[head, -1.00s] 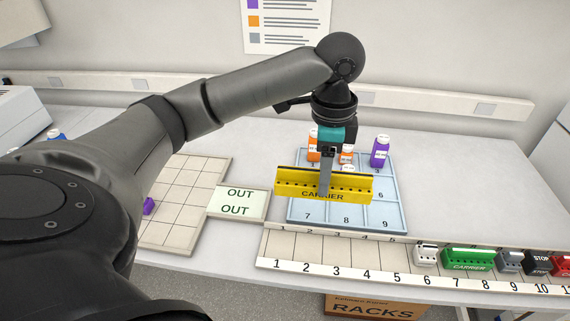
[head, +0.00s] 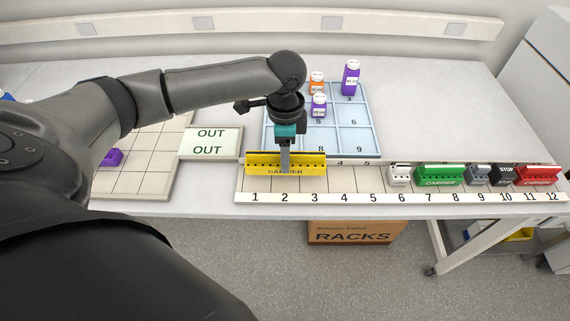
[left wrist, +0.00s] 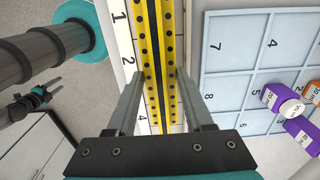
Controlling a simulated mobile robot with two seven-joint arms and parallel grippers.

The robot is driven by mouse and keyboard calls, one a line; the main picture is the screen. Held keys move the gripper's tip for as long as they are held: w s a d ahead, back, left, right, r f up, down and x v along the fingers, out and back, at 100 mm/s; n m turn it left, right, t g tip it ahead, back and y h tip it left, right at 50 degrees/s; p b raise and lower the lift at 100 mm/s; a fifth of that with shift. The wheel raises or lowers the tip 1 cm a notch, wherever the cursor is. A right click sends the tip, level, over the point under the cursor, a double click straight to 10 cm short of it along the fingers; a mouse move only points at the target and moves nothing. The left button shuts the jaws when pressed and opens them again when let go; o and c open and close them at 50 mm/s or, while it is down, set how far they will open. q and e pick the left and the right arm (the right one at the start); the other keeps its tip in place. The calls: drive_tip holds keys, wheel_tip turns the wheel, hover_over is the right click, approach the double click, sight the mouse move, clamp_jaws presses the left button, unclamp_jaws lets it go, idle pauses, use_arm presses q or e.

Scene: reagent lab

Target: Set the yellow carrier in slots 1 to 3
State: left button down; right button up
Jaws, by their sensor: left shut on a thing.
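The yellow carrier (head: 302,166) is a long bar with a row of dark holes. My left gripper (head: 285,168) is shut on its middle; in the left wrist view the fingers (left wrist: 157,95) stand on both sides of the carrier (left wrist: 147,40). The carrier lines up over slots 1 to 3 of the white numbered rail (head: 345,198) and hides the back numbers there. It sits higher in the picture than the seated green carrier and looks a little raised; contact cannot be told. My right gripper (left wrist: 38,95) shows small and dark at the left wrist view's edge.
Slots 4 and 5 are empty. A white block (head: 401,175), the green carrier (head: 440,175), a grey block (head: 478,175), a black STOP block (head: 503,175) and a red carrier (head: 538,175) fill the right part. The blue grid tray (head: 355,138) with bottles lies behind. An OUT sign (head: 211,143) is left.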

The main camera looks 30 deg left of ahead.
use_arm(q)
drive_tip(key=shift+f+b, duration=0.3)
drive_tip(key=shift+f, duration=1.7)
drive_tip(key=shift+f, duration=0.15)
drive_tip(key=shift+c, duration=1.4)
unclamp_jaws()
wheel_tip(320, 180, up, 12)
drive_tip(key=shift+r+p, duration=0.2)
drive_tip(key=shift+p, duration=0.55)
